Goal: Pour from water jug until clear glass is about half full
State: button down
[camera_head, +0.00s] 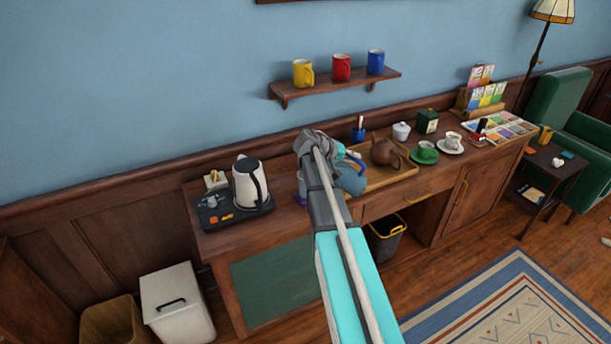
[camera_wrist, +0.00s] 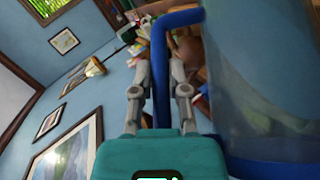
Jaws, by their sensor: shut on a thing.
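My gripper (camera_wrist: 160,75) is shut on the blue handle of the water jug (camera_wrist: 267,75). The jug is see-through with blue edges and fills the right of the wrist view. In the head view the jug (camera_head: 350,180) shows beyond my arm, over the front of the desk, partly hidden by the arm; its exact tilt is hard to tell. A small glass-like object (camera_head: 301,186) with a purplish tint stands just left of my arm. I cannot tell if it is the clear glass, and its water level does not show.
A white kettle (camera_head: 249,183) stands on a dark tray at left. A wooden tray (camera_head: 398,174) with a brown teapot (camera_head: 384,152) lies right of the jug. A green cup (camera_head: 425,153) and a white cup (camera_head: 453,140) stand farther right. A shelf (camera_head: 340,86) with mugs hangs above.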

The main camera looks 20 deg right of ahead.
aim_at(358, 162)
jog(key=shift+w+a+r, duration=0.15)
jog(key=shift+r, duration=0.2)
dwell(1.6)
jog(key=shift+s+f, duration=0.25)
jog(key=shift+f, duration=0.1)
jog(key=shift+s+d+f+m+t+y+p, duration=0.2)
jog(key=shift+s+d+f+t+y+p, duration=0.1)
jog(key=shift+d+y+p, duration=0.25)
jog(key=shift+s+d+f+m+t+y+p, duration=0.2)
jog(key=shift+s+d+f+t+y+p, duration=0.15)
jog(key=shift+y, duration=0.3)
jog(key=shift+d+f, duration=0.1)
jog(key=shift+f, duration=0.15)
jog(key=shift+s+d+y, duration=0.1)
jog(key=shift+y, duration=0.2)
